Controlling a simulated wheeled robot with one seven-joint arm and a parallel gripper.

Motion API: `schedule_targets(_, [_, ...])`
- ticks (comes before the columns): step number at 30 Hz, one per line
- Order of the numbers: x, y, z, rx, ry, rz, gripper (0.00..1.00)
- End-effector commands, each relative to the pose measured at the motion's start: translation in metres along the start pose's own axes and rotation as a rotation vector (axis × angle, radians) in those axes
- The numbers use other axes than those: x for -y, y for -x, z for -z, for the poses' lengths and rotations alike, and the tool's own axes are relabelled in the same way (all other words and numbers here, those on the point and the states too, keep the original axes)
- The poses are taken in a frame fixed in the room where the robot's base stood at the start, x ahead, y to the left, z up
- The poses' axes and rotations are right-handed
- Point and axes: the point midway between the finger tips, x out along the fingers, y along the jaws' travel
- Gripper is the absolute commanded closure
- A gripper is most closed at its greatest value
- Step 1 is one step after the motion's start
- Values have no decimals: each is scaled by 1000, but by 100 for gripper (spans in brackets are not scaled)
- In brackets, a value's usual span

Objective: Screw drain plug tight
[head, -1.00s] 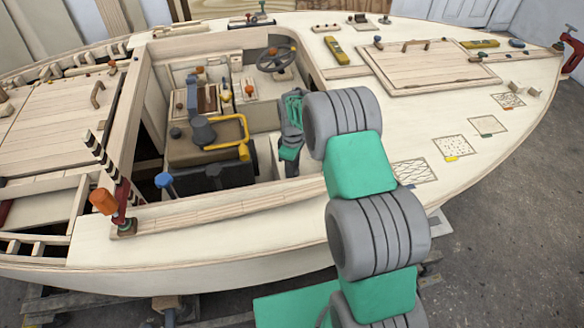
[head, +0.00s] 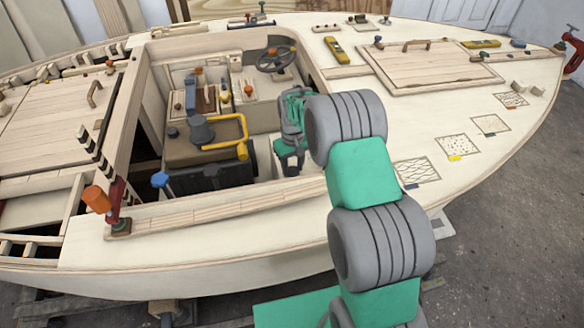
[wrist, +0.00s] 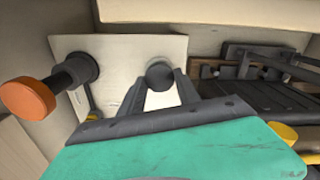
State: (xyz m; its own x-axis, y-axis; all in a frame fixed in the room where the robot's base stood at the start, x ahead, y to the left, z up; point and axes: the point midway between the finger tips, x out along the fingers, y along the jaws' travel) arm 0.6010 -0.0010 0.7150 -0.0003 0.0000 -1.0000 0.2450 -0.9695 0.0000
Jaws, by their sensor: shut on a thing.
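In the wrist view a dark round knob (wrist: 160,76), which looks like the drain plug, stands at a pale square plate (wrist: 110,50). My gripper (wrist: 159,84) has its two dark fingers on either side of the knob and is shut on it. The knob's stem and any thread are hidden, so I cannot tell how far in it sits. In the head view my gripper's wrist (head: 293,110) reaches down into the cockpit, and the plug cannot be made out there.
An orange knob on a dark stem (wrist: 30,97) sticks out from the plate, left of my gripper. A dark slatted thing (wrist: 265,100) lies to the right. In the head view the engine box with a yellow rail (head: 205,150) stands left of my wrist.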

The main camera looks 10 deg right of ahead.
Motion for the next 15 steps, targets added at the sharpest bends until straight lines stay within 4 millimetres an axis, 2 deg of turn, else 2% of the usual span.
schedule_targets(15, [0,1,0,0,-40,0,100])
